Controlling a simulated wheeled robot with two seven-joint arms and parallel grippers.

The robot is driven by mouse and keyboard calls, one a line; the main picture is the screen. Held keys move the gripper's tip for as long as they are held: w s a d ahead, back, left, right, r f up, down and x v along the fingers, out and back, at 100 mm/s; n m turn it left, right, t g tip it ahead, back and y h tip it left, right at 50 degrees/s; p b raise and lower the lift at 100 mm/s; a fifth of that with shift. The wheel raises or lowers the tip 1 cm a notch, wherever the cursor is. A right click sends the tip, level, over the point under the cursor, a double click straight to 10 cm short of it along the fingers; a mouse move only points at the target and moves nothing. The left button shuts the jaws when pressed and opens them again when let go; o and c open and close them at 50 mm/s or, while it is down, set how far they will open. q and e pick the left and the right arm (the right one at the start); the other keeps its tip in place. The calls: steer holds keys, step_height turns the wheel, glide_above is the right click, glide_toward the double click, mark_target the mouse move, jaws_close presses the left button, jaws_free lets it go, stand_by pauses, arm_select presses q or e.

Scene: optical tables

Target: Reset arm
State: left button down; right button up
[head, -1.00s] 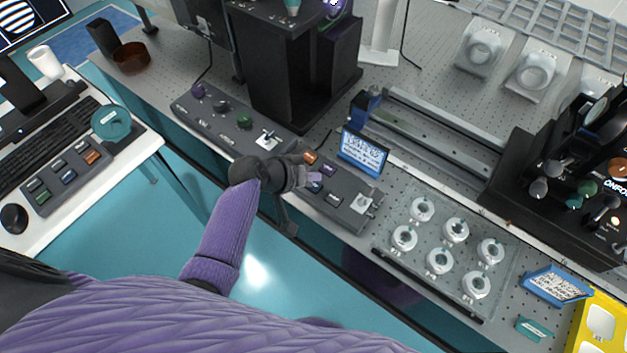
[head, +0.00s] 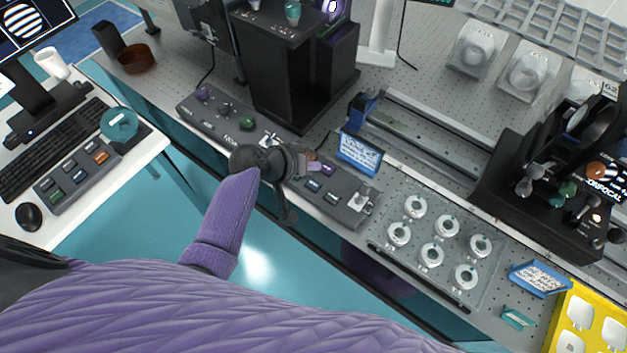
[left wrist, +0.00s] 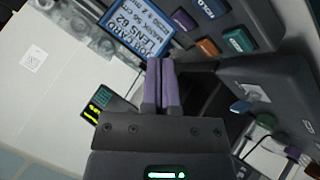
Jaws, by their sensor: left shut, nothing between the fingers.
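My left gripper (head: 314,166) is at the front edge of the optical table, over the near control box (head: 335,192) with coloured buttons. In the left wrist view the two purple fingers of the gripper (left wrist: 162,82) are pressed together with nothing between them. Beyond them are the blue-framed sign (left wrist: 140,28) and the box's purple, orange and green buttons (left wrist: 207,47). Whether the fingers touch the box, I cannot tell. My right gripper is in neither view.
A knob panel (head: 222,118) and a tall black instrument (head: 292,80) stand behind and left of the gripper. A clear plate with several white ring mounts (head: 400,268) lies right. A side desk holds a keyboard (head: 52,150) and a mug (head: 50,62). Teal floor is open in front.

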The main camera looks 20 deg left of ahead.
arm_select(q)
steer(key=s+a+r+m+g+y, duration=0.1)
steer(key=s+r+m+g+y, duration=0.15)
steer(key=s, duration=0.75)
steer(key=s+a+r+m+g+y, duration=0.1)
steer(key=s+a+r+y, duration=0.15)
steer(key=s, duration=0.85)
steer(key=s+f+g+b, duration=0.1)
steer(key=s+f+b, duration=0.1)
steer(key=f, duration=1)
steer(key=s+f+g+b, duration=0.1)
steer(key=s+f+b, duration=0.1)
steer(key=f, duration=0.9)
steer(key=s+a+f+g+b, duration=0.1)
steer(key=s+a+f+b, duration=0.1)
steer(key=s+f, duration=1)
steer(key=shift+a+y+b, duration=0.35)
steer(key=shift+y+b, duration=0.05)
steer(key=shift+b, duration=0.2)
steer(key=shift+s+m, duration=0.1)
steer(key=shift+m, duration=0.15)
